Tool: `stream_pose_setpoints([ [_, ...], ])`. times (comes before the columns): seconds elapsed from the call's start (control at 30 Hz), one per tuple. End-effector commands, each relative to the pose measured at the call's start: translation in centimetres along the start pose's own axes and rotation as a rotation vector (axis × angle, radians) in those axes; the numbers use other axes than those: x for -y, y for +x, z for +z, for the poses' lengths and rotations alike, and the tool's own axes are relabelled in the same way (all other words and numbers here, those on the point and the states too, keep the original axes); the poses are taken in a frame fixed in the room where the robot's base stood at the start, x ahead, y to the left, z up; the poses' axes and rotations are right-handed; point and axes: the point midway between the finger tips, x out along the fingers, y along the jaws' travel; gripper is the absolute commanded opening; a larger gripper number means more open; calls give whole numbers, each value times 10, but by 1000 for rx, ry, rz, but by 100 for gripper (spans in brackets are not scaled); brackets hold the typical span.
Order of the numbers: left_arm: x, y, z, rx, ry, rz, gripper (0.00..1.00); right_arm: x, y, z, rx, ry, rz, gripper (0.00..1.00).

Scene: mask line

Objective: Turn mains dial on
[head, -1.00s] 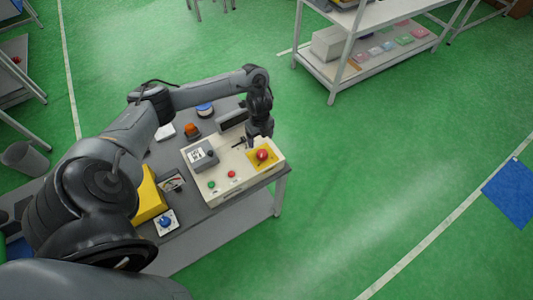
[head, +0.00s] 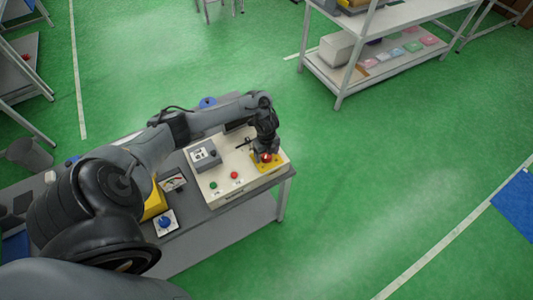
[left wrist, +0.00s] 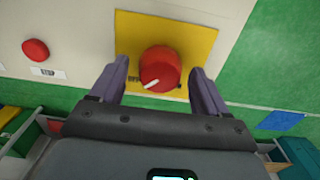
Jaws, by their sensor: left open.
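The mains dial (left wrist: 160,68) is a red knob with a white pointer line, on a yellow plate (left wrist: 195,38). In the left wrist view its pointer aims to the lower left. In the head view the yellow plate (head: 277,164) sits at the right end of a cream panel (head: 215,180), and the dial is partly covered by my gripper. My left gripper (left wrist: 160,82) is open, with one finger on each side of the dial, and a gap shows between each finger and the knob. My right gripper is not in view.
A red button (head: 234,175) and a green button (head: 214,185) sit on the panel, with a grey box (head: 205,152) behind them. A blue knob (head: 166,222) is on a white plate nearer me. White shelving (head: 340,85) stands back right, across open green floor.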

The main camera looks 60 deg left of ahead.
Motion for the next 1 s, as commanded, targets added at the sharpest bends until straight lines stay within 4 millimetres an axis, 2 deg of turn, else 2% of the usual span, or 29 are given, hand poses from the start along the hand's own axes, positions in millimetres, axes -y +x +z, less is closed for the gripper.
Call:
stream_pose_setpoints([
  [0.2, 0, 0, 0, 0, 0, 0, 74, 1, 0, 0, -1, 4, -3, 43],
  [0.57, 0, 0, 0, 0, 0, 0, 20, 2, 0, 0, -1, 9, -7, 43],
  [0.77, 0, -1, 0, 0, -13, 0, 20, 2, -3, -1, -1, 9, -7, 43],
  [1.0, 0, -4, 0, -1, -100, 1, 20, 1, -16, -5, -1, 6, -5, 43],
])
